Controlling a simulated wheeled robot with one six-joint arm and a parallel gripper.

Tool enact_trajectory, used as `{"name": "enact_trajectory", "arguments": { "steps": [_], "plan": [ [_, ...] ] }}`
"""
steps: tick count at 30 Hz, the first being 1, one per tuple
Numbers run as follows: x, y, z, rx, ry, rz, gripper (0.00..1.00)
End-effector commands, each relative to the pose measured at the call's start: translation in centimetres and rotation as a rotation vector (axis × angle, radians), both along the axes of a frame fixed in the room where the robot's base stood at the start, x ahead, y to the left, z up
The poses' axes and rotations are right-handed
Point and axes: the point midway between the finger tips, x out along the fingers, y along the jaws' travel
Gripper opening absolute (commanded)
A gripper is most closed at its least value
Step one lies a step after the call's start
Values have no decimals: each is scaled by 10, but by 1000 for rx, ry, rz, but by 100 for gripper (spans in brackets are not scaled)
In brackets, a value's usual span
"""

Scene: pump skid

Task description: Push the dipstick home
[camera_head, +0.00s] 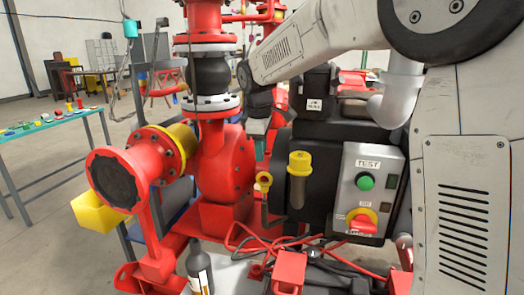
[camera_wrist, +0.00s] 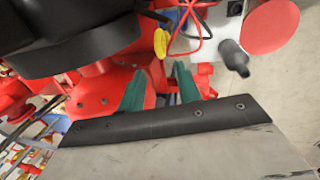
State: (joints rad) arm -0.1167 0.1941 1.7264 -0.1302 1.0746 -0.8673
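The dipstick's yellow ring handle (camera_head: 263,179) stands in front of the black pump housing. A thin dark tube runs down below it. How far the stick sits in the tube cannot be told. My gripper (camera_head: 260,150) points down, a little above the ring in the head view, partly hidden by my arm. In the wrist view my gripper (camera_wrist: 159,72) has its two green fingers apart, with nothing between them. A yellow piece (camera_wrist: 160,43), probably the ring handle, shows just beyond the fingertips, apart from them.
A yellow-capped filler (camera_head: 300,163) stands close right of the dipstick. A control box (camera_head: 365,195) is farther right. The red pump and flange (camera_head: 118,178) are left.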

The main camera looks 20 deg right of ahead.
Motion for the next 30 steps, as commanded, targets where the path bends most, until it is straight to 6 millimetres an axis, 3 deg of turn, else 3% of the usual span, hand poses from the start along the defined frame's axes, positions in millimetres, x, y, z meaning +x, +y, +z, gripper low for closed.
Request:
{"name": "enact_trajectory", "arguments": {
  "steps": [4,8,12,14,24,30],
  "plan": [
    [15,33,-22,-58,58,65,34],
    [26,46,-24,-217,150,41,34],
    [23,31,-8,-324,189,-54,34],
    [20,27,-9,-336,196,-74,34],
    [17,5,-56,-333,197,-80,34],
    [16,-3,-73,-332,196,-80,34]
  ]
}}
